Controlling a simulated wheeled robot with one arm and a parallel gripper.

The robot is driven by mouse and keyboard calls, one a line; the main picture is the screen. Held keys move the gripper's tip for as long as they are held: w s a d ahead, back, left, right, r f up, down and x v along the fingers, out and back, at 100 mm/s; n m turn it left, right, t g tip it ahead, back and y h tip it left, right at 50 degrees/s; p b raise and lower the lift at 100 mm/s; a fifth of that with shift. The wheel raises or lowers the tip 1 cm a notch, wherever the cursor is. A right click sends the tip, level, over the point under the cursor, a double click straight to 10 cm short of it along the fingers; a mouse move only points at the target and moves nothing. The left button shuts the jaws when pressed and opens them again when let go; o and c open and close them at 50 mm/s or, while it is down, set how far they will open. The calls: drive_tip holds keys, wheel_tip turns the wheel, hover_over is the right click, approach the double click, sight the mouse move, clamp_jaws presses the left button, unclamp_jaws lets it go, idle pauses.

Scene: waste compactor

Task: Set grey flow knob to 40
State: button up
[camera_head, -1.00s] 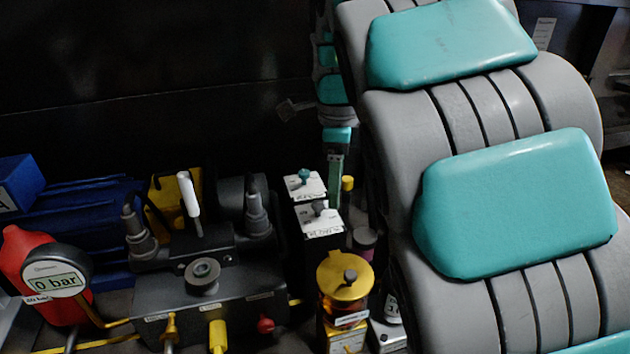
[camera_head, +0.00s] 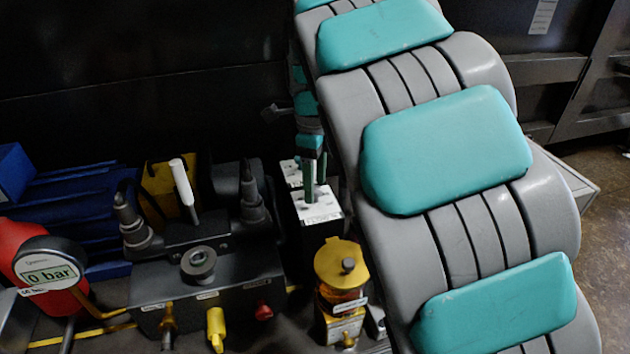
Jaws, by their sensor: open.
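Two black boxes with white dial tops stand close together behind the yellow-capped filter. The nearer white dial top (camera_head: 325,212) carried a grey knob in the earlier view. That knob is now hidden behind my fingers, and its scale is too small to read. The farther white dial top (camera_head: 290,174) is partly covered, and its green knob is hidden too. My gripper (camera_head: 316,188) points down with its green fingers open and slightly apart at the nearer dial top. I cannot tell whether the fingers touch the knob or stand around it.
A dark valve block (camera_head: 205,285) with a white lever (camera_head: 183,183) stands left of the boxes. A red gauge (camera_head: 48,270) reads 0 bar. A yellow-capped filter (camera_head: 341,262) stands close in front. My large grey arm fills the right side.

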drive_tip(key=shift+f, duration=0.3)
drive_tip(key=shift+c, duration=0.2)
clamp_jaws()
